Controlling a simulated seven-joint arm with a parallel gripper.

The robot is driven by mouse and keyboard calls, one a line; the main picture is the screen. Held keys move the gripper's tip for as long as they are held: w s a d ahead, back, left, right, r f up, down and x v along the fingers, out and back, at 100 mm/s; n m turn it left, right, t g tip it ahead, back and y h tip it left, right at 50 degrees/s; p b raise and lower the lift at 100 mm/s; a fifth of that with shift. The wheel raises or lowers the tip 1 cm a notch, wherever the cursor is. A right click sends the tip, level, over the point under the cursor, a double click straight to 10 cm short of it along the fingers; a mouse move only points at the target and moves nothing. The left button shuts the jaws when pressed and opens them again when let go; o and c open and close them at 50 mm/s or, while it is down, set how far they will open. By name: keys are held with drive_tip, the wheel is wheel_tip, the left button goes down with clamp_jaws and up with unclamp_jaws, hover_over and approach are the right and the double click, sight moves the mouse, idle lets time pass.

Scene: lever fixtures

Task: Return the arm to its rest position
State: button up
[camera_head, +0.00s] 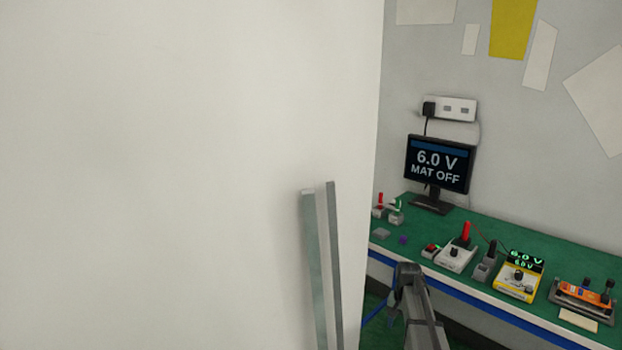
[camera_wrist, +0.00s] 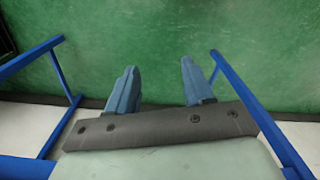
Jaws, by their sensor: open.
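My gripper (camera_wrist: 157,72) shows in the wrist view with its two blue-grey fingers spread apart and nothing between them. The fingers point toward a green surface (camera_wrist: 160,30), and I see no contact with it. In the head view a dark grey jointed part of my arm stands at the lower middle, in front of the bench (camera_head: 480,318). My fingers cannot be made out clearly in that view.
A large pale panel (camera_head: 180,170) fills the left of the head view, with a grey upright bar (camera_head: 335,265). The bench holds a monitor (camera_head: 438,163) reading "6.0 V MAT OFF", a yellow meter (camera_head: 515,283), an orange device (camera_head: 583,298) and lever boxes (camera_head: 456,258). Blue bars (camera_wrist: 250,110) flank my fingers.

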drive_tip(key=s+a+f+n, duration=0.2)
drive_tip(key=s+a+f, duration=0.2)
drive_tip(key=s, duration=0.4)
drive_tip(key=s+a+f+n, duration=0.2)
drive_tip(key=s+a+f, duration=0.15)
drive_tip(key=s, duration=0.45)
drive_tip(key=s+a+f+n, duration=0.2)
drive_tip(key=s+a+f, duration=0.25)
drive_tip(key=s, duration=0.35)
drive_tip(key=s+f+g, duration=0.3)
drive_tip(key=s+f, duration=0.6)
drive_tip(key=s, duration=0.5)
drive_tip(key=s+f+g, duration=0.3)
drive_tip(key=s+f, duration=0.7)
drive_tip(key=s, duration=0.5)
drive_tip(key=shift+d+f+g, duration=0.15)
drive_tip(key=shift+f+g, duration=0.1)
drive_tip(key=shift+g, duration=0.15)
